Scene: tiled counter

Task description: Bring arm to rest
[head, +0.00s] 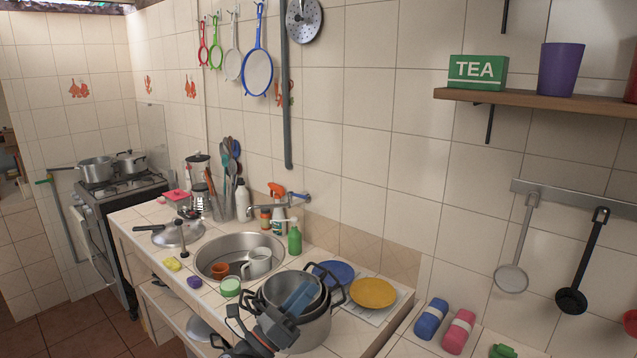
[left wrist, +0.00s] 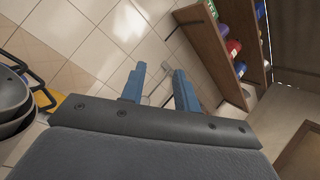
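My left gripper (head: 299,297) has blue fingers on a dark grey arm and shows in front of the stacked pots (head: 320,330) on the counter. In the left wrist view the two blue fingers (left wrist: 160,72) stand apart with nothing between them, so it is open and empty. Whether it touches the pots cannot be told from the head view. Part of the pots also shows at the left of the left wrist view (left wrist: 12,100). My right gripper is in neither view.
The sink (head: 240,250) holds a white mug and a brown cup. A blue plate (head: 334,272) and a yellow plate (head: 373,292) lie right of the pots. Blue and pink rolls (head: 431,319) lie farther right. A wall shelf (head: 540,101) holds a tea box.

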